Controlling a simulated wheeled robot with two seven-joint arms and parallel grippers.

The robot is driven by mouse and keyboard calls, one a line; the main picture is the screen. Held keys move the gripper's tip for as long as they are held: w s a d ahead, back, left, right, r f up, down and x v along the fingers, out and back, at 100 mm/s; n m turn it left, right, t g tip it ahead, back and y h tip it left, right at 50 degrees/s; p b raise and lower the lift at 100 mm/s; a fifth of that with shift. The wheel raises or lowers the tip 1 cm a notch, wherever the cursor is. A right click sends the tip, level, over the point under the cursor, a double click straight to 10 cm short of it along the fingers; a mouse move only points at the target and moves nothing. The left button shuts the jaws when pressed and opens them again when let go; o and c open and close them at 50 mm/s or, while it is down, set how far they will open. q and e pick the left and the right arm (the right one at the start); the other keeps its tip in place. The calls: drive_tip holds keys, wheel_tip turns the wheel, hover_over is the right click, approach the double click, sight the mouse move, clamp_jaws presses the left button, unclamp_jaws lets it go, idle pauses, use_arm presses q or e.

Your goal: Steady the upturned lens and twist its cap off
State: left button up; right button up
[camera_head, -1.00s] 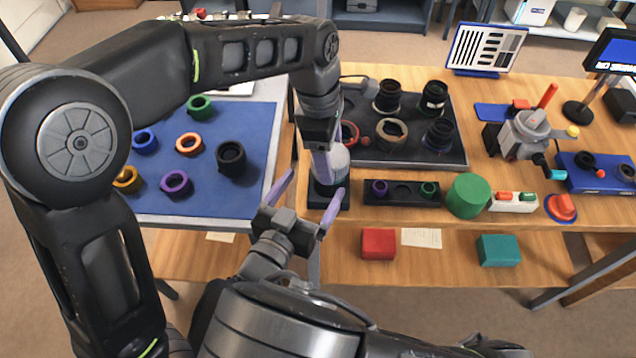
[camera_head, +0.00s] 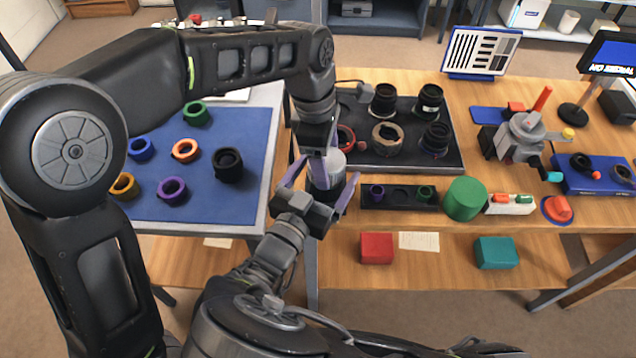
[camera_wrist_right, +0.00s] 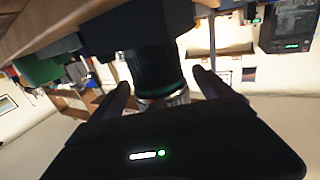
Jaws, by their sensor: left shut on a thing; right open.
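The upturned lens (camera_head: 325,178) stands at the front left edge of the right-hand table, mostly covered by my grippers. Its light grey upper part shows between them. My left gripper (camera_head: 321,158) comes down from above and is shut on the lens; its fingertips are partly hidden. My right gripper (camera_head: 320,186) is open, with its fingers on either side of the lens. In the right wrist view the lens is a dark barrel (camera_wrist_right: 153,72) with a green ring and a silvery band, between the open fingers (camera_wrist_right: 160,92). I cannot make out the cap separately.
A black holder (camera_head: 400,205) with purple and green rings and a green cylinder (camera_head: 464,199) stand close to the right. A dark tray (camera_head: 445,158) of lenses lies behind. A blue mat (camera_head: 225,205) with coloured rings covers the left table. A gap separates the tables.

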sight(315, 191)
drive_tip(key=shift+x, duration=1.45)
drive_tip(key=shift+c, duration=0.3)
drive_tip(key=c, duration=1.7)
drive_tip(key=o, duration=1.8)
drive_tip(key=shift+c, duration=0.2)
drive_tip(key=shift+v, duration=3.8)
use_arm(q)
drive_tip(key=o, duration=1.4)
